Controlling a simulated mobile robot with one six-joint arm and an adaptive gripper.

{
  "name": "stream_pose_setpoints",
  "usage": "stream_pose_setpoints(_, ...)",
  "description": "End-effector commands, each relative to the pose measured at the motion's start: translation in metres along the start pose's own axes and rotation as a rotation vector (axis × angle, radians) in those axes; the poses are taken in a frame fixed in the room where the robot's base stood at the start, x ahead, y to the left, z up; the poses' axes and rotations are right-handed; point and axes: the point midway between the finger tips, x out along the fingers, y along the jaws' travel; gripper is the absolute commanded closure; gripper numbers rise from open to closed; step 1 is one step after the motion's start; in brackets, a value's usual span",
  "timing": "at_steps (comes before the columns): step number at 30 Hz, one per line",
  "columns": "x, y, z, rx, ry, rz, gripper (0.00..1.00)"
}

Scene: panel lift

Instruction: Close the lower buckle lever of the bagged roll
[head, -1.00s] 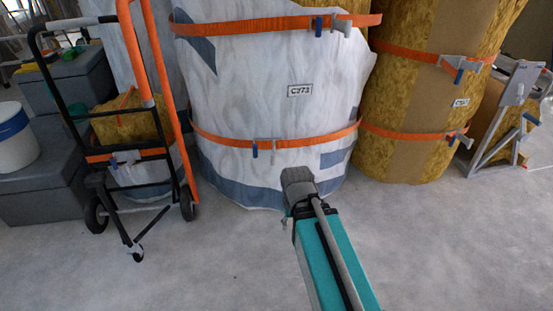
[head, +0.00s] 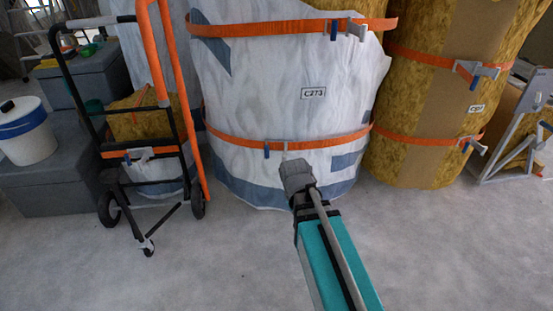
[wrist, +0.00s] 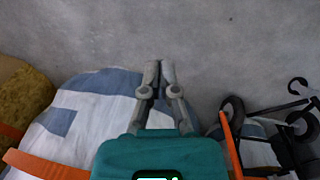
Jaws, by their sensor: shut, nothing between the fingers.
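The bagged roll (head: 255,100) stands upright in the middle of the head view, wrapped in white and blue sheeting with a C273 label. Its lower orange strap (head: 330,141) carries a buckle with a blue lever (head: 266,150) and a grey piece (head: 286,146) hanging down. My gripper (head: 296,168) is in front of the roll, just below and right of the blue lever in the picture; its distance from the roll is unclear. In the wrist view my gripper (wrist: 161,65) is shut and empty, pointing over floor, with the bag (wrist: 90,105) at lower left. The buckle is not in the wrist view.
A hand truck (head: 190,130) with a small strapped roll stands left, beside grey boxes (head: 50,185) and a white bucket (head: 27,135). A yellow strapped roll (head: 400,155) and a grey metal frame (head: 515,150) stand right. The concrete floor (head: 150,280) in front is clear.

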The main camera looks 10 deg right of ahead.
Motion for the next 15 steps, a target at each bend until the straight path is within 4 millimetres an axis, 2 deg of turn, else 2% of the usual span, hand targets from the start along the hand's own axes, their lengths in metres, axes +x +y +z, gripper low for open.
stream_pose_setpoints(1,-0.007,0.000,-0.014,-0.056,-0.009,0.023,1.00)
stream_pose_setpoints(8,-0.029,-0.005,-0.059,-0.360,-0.070,0.147,1.00)
stream_pose_setpoints(15,-0.057,-0.018,-0.107,-0.675,-0.162,0.271,1.00)
